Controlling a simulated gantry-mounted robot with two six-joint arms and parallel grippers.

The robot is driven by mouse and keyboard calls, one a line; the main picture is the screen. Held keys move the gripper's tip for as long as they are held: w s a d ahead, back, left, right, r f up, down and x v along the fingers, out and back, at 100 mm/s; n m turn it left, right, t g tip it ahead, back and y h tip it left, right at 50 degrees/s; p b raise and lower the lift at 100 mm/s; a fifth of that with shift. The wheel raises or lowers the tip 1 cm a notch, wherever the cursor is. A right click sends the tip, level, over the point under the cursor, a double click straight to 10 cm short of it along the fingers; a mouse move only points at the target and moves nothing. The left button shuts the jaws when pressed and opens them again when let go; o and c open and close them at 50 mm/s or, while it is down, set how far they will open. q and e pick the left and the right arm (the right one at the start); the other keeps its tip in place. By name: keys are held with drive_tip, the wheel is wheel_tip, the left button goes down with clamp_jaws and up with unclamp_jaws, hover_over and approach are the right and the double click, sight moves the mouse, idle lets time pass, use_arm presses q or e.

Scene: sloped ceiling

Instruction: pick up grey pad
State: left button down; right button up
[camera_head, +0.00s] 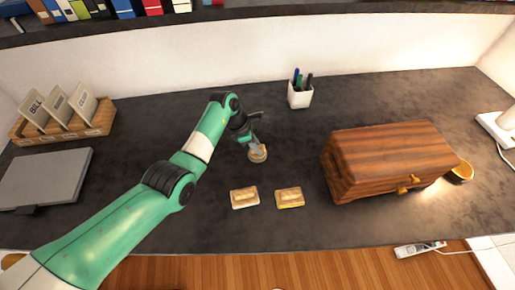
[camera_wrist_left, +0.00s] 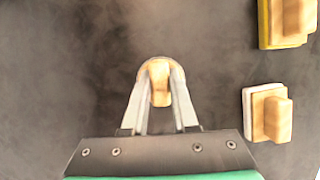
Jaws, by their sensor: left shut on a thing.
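My left gripper (camera_head: 256,147) is shut on the wooden handle of a small round pad (camera_head: 258,156) near the middle of the dark desk. In the left wrist view the gripper's (camera_wrist_left: 158,95) two fingers pinch this handle (camera_wrist_left: 160,75) from both sides. The fingers and handle hide most of the pad's base, so I cannot tell if it is grey. I cannot tell whether it touches the desk. A whitish pad (camera_head: 244,197) and a yellow pad (camera_head: 289,198), both rectangular with wooden handles, lie in front of it. My right gripper is not in view.
A white pen cup (camera_head: 300,94) stands at the back. A file rack (camera_head: 62,128) and a closed grey laptop (camera_head: 45,178) are at left.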

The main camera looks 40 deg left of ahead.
sight(262, 148)
use_arm(q)
drive_tip(key=r, duration=0.1)
drive_tip(key=r+p, duration=0.1)
drive_tip(key=r, duration=0.2)
drive_tip(key=shift+s+d+p, duration=0.15)
drive_tip(key=shift+d+p, duration=0.1)
drive_tip(key=shift+p, duration=0.1)
drive_tip(key=s+d+r+p, duration=0.8)
drive_tip(key=s+d+p, duration=0.1)
drive_tip(key=shift+s+d+r+p, duration=0.15)
drive_tip(key=shift+s+r+p, duration=0.15)
drive_tip(key=shift+s+r, duration=0.05)
drive_tip(key=c, duration=1.3)
unclamp_jaws()
clamp_jaws()
